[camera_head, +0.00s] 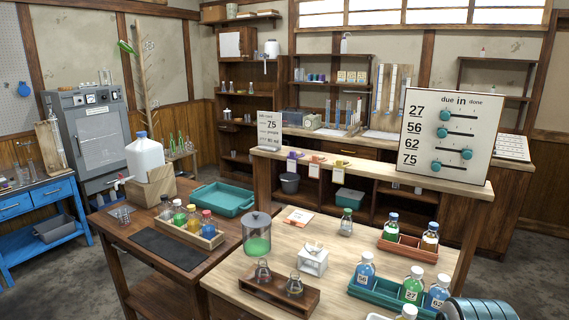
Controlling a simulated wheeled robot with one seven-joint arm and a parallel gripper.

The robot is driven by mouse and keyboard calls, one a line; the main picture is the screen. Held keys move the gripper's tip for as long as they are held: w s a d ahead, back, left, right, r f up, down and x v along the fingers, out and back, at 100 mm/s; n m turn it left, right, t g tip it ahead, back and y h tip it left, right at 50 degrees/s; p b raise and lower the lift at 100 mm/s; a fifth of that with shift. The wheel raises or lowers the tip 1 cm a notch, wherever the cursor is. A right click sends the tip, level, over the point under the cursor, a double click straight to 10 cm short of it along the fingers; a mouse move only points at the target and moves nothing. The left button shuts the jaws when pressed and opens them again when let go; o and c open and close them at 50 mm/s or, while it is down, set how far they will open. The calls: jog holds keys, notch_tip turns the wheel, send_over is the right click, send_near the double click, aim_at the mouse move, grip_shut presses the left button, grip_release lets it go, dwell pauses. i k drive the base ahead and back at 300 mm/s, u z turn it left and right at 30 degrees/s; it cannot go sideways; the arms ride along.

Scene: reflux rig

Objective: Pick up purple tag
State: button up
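The purple tag (292,156) hangs at the front edge of the raised wooden shelf (375,170), near its left end. A white card or label shows just below the purple part. An orange tag (315,160) and a yellow tag (340,164) hang in a row to its right, with small gaps between them. The purple tag is the leftmost of the three and nothing covers it.
A white sign (269,131) stands left of the tags, and a large slider board (452,137) stands to the right. On the bench in front are a glass jar (256,236), a small green-lidded lantern-shaped bottle (346,222) and bottle trays (391,298). A teal tray (222,199) lies on the left table.

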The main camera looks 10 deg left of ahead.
aim_at(292, 158)
jog(key=u, duration=2.25)
jog(key=i, duration=2.4)
jog(key=z, duration=2.95)
jog(key=i, duration=0.5)
jog(key=u, duration=0.05)
